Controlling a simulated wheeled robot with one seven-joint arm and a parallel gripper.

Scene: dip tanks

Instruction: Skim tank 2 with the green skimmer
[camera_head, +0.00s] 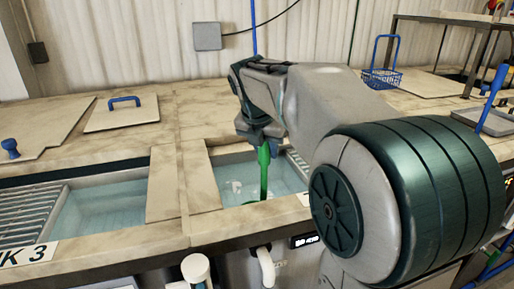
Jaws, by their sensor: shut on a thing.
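The green skimmer (264,172) hangs upright below my gripper (262,138), which is shut on its upper part. The skimmer reaches down into the water-filled tank (236,189) right of the label ending "NK 3". Its lower end is near the tank's front side, and I cannot see its head clearly. Small pale patches (237,186) show on the water left of the skimmer.
Tank 3 (105,207) stands open at the left with a slatted grid (26,212). A board (178,182) separates the two tanks. A lid with a blue handle (124,111) lies behind. A blue basket (382,77) and an upright blue handle (492,98) are at the right.

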